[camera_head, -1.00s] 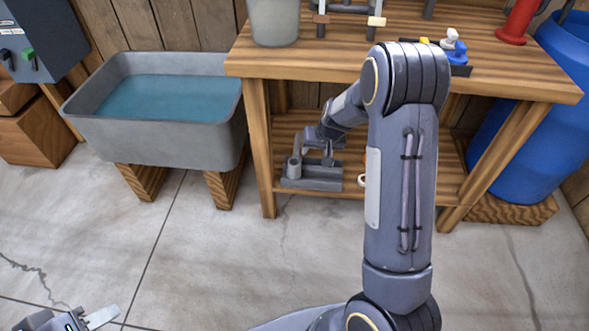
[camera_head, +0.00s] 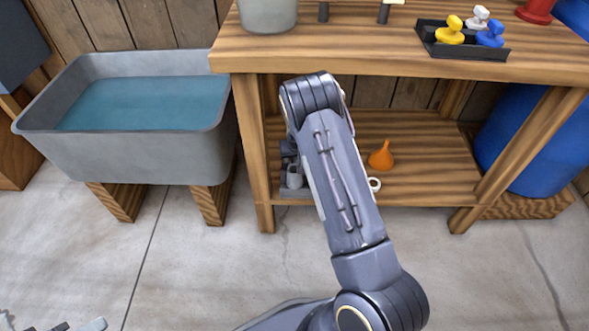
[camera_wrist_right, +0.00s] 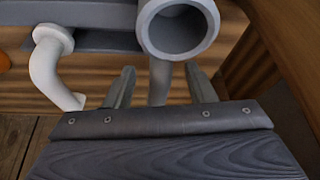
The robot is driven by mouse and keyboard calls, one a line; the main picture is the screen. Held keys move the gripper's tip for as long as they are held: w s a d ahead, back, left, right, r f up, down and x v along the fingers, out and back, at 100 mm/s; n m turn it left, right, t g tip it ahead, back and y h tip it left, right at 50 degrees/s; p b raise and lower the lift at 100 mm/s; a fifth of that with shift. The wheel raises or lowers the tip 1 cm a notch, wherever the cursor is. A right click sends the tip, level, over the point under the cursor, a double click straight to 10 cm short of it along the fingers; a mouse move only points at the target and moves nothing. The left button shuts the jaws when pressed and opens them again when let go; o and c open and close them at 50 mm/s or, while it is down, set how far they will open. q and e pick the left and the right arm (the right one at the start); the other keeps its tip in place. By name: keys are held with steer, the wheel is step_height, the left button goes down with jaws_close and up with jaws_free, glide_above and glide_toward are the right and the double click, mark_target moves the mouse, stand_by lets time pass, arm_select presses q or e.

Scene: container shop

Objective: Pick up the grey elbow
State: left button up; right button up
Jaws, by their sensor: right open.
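The grey elbow (camera_wrist_right: 203,28) shows at the top of the right wrist view, its round open end facing the camera. Its narrower grey part runs down between the two fingers of my right gripper (camera_wrist_right: 160,84). The fingers are apart, one on each side of it, with visible gaps. In the head view my right arm hides this gripper, and I cannot make out the elbow for sure. My left gripper (camera_head: 78,326) is only a sliver at the bottom left corner, cut off by the frame.
A white elbow (camera_wrist_right: 48,65) lies left of the fingers. The lower shelf (camera_head: 425,180) holds an orange funnel (camera_head: 381,157) and a grey block-like thing (camera_head: 293,180). The workbench top (camera_head: 350,55) overhangs it; its legs stand at both sides. A water-filled grey tub (camera_head: 115,150) stands left.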

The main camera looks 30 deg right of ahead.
steer(key=x, duration=0.3)
steer(key=shift+a+b, duration=0.1)
steer(key=shift+b, duration=0.25)
arm_select(q)
steer(key=shift+f, duration=0.7)
arm_select(e)
steer(key=shift+r, duration=0.1)
jaws_close()
